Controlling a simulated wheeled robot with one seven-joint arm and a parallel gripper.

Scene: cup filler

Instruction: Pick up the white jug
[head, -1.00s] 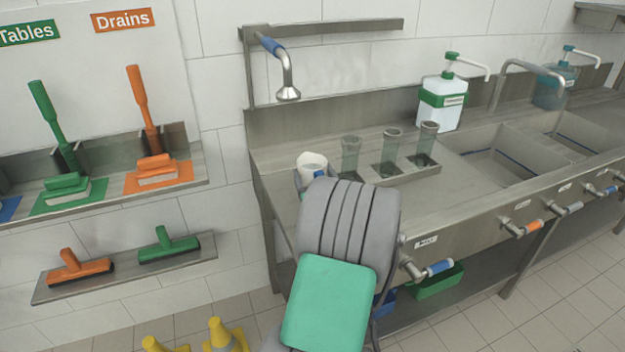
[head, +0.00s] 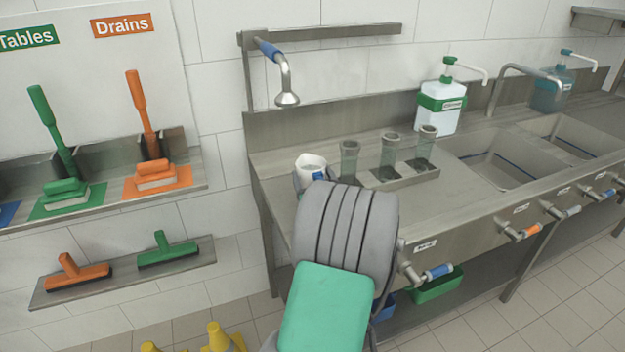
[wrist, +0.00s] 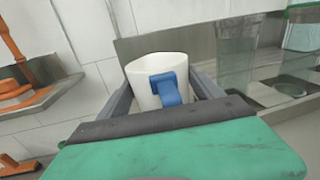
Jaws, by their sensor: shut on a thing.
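The white jug (head: 310,164) is at the left end of the steel counter in the head view, mostly hidden behind my arm. In the wrist view the white jug (wrist: 146,76) stands upright between the two fingers of my gripper (wrist: 165,88), with its blue handle (wrist: 167,89) facing the camera. My gripper also shows in part in the head view (head: 300,182). It is shut on the jug, one finger on each side. The jug's base is hidden, so I cannot tell whether it touches the counter.
A rack (head: 405,177) with several clear cylinders stands just right of the jug. A tap (head: 287,97) hangs above and behind it. A white-and-green dispenser bottle (head: 440,107) and sinks (head: 495,165) are further right.

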